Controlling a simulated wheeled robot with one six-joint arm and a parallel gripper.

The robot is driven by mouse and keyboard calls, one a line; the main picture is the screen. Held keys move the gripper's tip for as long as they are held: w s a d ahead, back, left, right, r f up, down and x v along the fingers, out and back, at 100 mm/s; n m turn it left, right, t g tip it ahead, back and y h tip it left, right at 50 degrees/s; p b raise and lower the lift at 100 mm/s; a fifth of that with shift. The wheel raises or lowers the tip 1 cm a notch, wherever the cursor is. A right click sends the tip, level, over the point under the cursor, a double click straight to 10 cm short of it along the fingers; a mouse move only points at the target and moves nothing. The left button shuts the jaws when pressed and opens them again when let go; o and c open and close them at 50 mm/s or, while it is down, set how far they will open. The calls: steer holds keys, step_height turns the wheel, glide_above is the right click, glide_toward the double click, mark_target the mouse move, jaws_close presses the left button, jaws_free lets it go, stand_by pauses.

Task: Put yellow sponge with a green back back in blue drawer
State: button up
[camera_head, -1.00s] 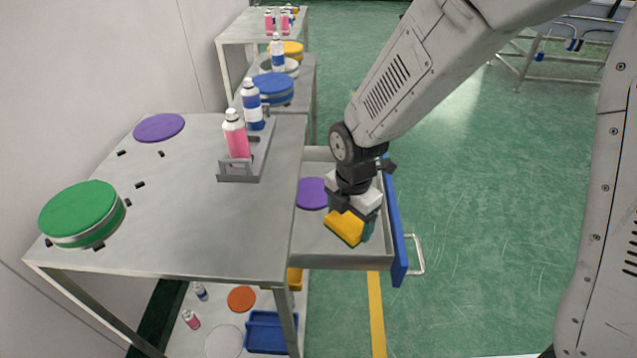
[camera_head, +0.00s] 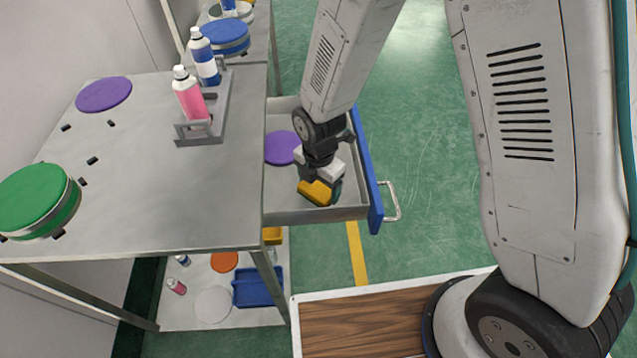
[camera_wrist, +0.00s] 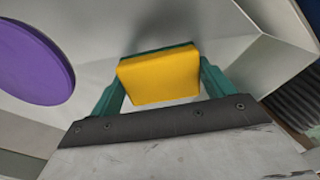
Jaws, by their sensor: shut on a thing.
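The yellow sponge with a green back (camera_head: 315,192) is inside the open drawer with the blue front (camera_head: 366,170), near its front corner. My gripper (camera_head: 322,181) reaches down into the drawer and is shut on the sponge. In the wrist view the sponge (camera_wrist: 160,76) sits between the two green fingers of my gripper (camera_wrist: 160,82), its yellow face toward the camera. The drawer's grey floor (camera_wrist: 95,85) lies behind it. I cannot tell whether the sponge touches the floor.
A purple disc (camera_head: 282,148) lies in the drawer, left of the sponge; it also shows in the wrist view (camera_wrist: 35,62). The metal table (camera_head: 170,190) beside the drawer holds a green round container (camera_head: 35,197), a purple disc (camera_head: 104,94) and a rack with a pink bottle (camera_head: 190,95).

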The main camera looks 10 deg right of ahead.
steer(key=shift+f, duration=0.15)
steer(key=o, duration=1)
steer(key=shift+c, duration=0.2)
